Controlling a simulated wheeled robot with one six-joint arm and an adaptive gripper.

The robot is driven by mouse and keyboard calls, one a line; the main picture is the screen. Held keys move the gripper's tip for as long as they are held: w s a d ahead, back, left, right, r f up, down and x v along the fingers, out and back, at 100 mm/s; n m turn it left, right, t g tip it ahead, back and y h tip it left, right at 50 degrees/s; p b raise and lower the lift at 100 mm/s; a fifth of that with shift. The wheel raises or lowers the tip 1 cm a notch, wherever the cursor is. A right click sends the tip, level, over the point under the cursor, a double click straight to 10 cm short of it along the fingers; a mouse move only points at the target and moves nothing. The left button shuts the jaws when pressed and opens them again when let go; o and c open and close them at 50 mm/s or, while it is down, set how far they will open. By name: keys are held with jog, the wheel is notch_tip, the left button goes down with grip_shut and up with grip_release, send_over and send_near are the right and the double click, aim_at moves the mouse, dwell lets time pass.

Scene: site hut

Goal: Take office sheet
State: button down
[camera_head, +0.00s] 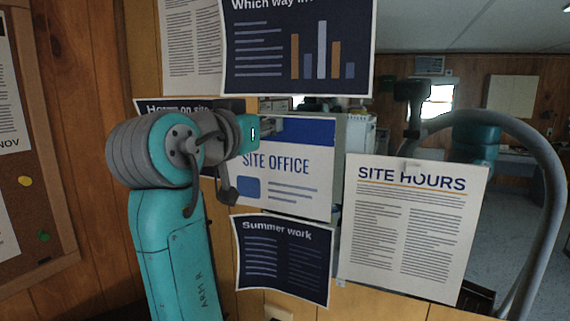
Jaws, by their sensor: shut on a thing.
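The office sheet (290,190), a white page with a blue top band and the words SITE OFFICE, hangs upright in the middle of the head view. My gripper (230,194) is at its left edge, shut on the sheet there. The dark finger parts show beside the edge; my wrist hides the sheet's upper left corner, and the exact contact is hard to see.
A dark Summer work sheet (285,262) hangs close below, and a white SITE HOURS sheet (415,230) close to the right. A dark chart poster (270,65) is above. A partly hidden dark sheet (160,104) is behind my arm. A cork board (45,215) stands left.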

jog(key=shift+s+a, duration=0.1)
jog(key=shift+s, duration=0.15)
jog(key=shift+s, duration=0.1)
jog(key=s+r, duration=0.1)
jog(key=s+a+r, duration=0.1)
jog(key=s, duration=0.1)
jog(key=s+r, duration=0.1)
jog(key=shift+s+a, duration=0.25)
jog(key=shift+a, duration=0.1)
dwell(0.7)
